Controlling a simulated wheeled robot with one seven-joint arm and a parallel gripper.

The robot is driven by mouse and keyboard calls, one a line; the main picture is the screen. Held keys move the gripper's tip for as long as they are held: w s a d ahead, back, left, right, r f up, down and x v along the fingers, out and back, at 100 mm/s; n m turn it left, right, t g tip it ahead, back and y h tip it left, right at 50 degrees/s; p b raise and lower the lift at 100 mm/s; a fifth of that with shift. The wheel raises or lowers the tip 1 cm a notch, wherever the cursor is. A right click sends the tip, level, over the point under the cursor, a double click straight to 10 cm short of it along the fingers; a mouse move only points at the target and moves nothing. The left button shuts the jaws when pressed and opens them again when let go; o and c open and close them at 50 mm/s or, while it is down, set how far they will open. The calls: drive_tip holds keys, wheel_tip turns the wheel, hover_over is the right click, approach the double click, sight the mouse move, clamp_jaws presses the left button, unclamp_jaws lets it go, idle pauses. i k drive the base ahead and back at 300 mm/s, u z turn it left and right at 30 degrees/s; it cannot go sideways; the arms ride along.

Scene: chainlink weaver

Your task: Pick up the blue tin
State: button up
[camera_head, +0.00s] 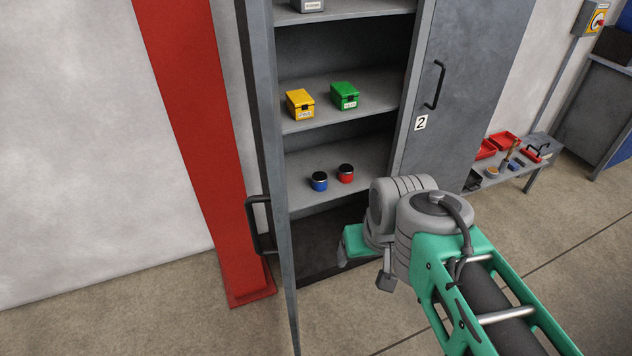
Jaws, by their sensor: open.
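The blue tin (319,181) is a small round can with a dark lid. It stands upright on the lower lit shelf (300,205) of the open grey cabinet, just left of a red tin (346,173) of like shape. My gripper (365,270) is in front of the cabinet, lower and to the right of the blue tin in the picture, and apart from it. It is open, with nothing seen in it. My wrist hides part of the gripper and the right end of the shelf.
The left cabinet door (272,180) stands open; the right door (458,90), marked 2, is beside the opening. A yellow box (299,104) and a green box (344,95) sit one shelf up. A red post (190,110) stands left. A low bench with red trays (503,141) is at right.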

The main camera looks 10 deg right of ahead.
sight(319, 179)
drive_tip(key=z, duration=1.5)
drive_tip(key=i, duration=2.3)
drive_tip(key=u, duration=4.7)
drive_tip(key=i, duration=0.5)
